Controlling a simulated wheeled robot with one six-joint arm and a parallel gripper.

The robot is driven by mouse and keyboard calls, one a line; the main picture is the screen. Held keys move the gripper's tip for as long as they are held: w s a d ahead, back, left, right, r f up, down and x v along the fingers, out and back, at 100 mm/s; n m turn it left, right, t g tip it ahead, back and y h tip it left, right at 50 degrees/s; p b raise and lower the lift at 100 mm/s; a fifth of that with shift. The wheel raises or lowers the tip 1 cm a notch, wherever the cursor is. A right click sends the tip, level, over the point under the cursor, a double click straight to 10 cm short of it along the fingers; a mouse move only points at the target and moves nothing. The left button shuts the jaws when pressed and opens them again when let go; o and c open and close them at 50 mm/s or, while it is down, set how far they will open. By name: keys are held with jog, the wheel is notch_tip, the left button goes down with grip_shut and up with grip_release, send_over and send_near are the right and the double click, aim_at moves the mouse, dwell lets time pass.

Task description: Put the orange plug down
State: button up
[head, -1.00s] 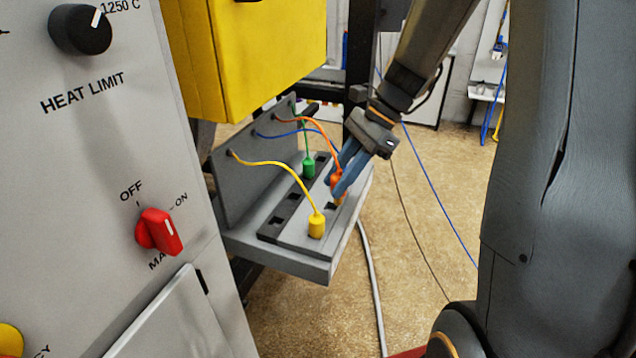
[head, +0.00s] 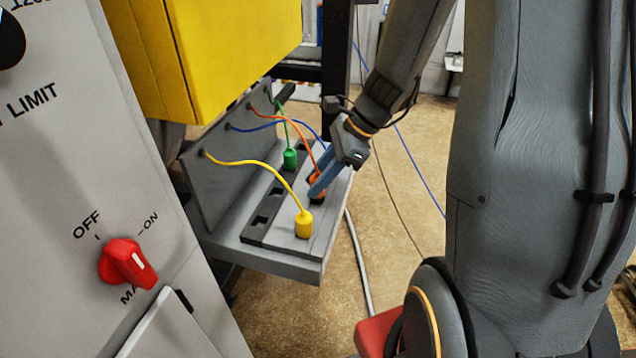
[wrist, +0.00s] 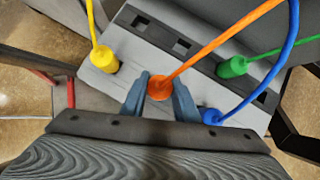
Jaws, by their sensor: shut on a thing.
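The orange plug (wrist: 160,88) is held between the two blue fingers of my gripper (wrist: 160,98) in the wrist view. In the head view the orange plug (head: 320,182) is partly covered by the fingers of my gripper (head: 318,190). The plug is over the right part of the grey shelf (head: 270,255), close to its surface. I cannot tell whether it touches. Its orange cable runs up to the shelf's back panel (head: 215,170).
The yellow plug (head: 304,223) stands near the front of the shelf, the green plug (head: 290,158) farther back. The blue plug (wrist: 212,116) is close beside my right finger in the wrist view. Dark square sockets (wrist: 181,46) line the strip. A yellow box (head: 235,60) overhangs.

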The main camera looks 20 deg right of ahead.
jog(key=shift+f, duration=0.65)
jog(key=shift+f, duration=0.4)
jog(key=o, duration=1)
jog(key=shift+r, duration=0.1)
jog(key=shift+d+r, duration=0.1)
jog(key=shift+r, duration=0.4)
jog(key=b+v, duration=0.1)
jog(key=v, duration=1)
jog(key=shift+d+r, duration=0.15)
jog(key=shift+r, duration=0.1)
